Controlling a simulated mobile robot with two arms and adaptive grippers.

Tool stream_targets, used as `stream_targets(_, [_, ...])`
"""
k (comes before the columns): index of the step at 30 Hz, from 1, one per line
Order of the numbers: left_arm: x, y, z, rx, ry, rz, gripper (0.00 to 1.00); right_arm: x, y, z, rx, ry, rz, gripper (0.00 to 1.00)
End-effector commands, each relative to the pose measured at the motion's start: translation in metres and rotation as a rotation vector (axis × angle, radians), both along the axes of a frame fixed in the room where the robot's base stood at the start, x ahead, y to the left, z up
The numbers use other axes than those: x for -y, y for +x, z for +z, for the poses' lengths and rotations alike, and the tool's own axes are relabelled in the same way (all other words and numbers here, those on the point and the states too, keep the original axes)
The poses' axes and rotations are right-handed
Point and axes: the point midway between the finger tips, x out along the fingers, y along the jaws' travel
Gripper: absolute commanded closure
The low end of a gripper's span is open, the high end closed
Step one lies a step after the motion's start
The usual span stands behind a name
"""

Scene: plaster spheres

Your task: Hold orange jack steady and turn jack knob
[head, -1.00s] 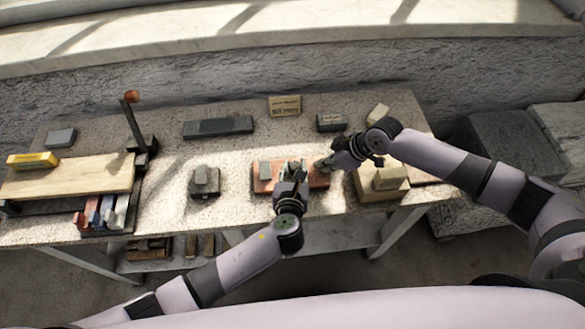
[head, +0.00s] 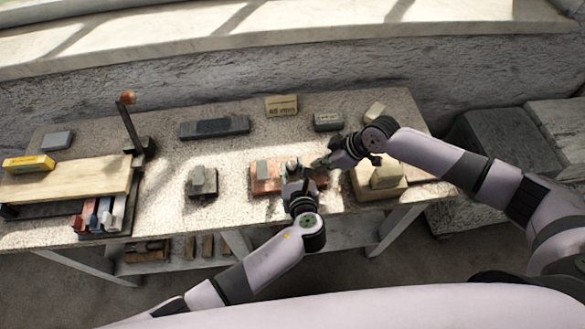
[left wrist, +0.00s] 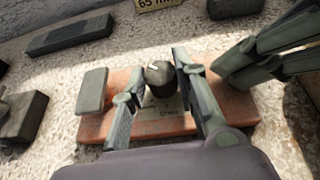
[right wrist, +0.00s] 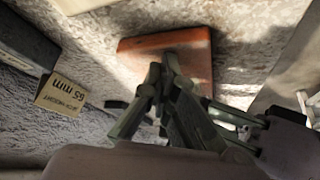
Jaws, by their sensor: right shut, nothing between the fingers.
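The orange jack (head: 262,186) lies flat on the stone-topped table, with a grey block on its left part. In the left wrist view its orange base (left wrist: 96,128) shows, with a dark round knob (left wrist: 160,76) and a small label in front of it. My left gripper (head: 305,178) reaches over the jack's near side. In its wrist view the fingers (left wrist: 157,72) are apart, one on each side of the knob; contact is unclear. My right gripper (head: 318,165) is shut and empty at the jack's right end. In its wrist view its fingers (right wrist: 160,72) partly cover the orange base (right wrist: 190,48).
A 65 mm card (head: 282,106) stands behind the jack. A grey block (head: 328,121) and a long dark block (head: 214,127) lie at the back. A small stand (head: 202,182) is to the left, a pale block stack (head: 384,178) close on the right.

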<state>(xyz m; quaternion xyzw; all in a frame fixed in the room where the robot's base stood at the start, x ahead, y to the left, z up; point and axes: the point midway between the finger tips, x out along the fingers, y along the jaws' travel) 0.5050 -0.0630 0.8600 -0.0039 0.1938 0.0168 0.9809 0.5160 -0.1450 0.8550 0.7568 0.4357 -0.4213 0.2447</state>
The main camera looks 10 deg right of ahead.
Motion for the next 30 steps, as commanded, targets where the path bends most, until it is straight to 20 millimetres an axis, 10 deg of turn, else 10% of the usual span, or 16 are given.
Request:
stream_targets(20, [0.000, -0.005, 0.000, -0.001, 0.000, -0.001, 0.52, 0.003, -0.006, -0.008, -0.017, -0.012, 0.002, 1.00])
stream_targets(30, [0.002, -0.065, 0.024, -0.001, -0.004, -0.001, 0.52, 0.003, -0.006, -0.009, -0.016, -0.013, 0.001, 1.00])
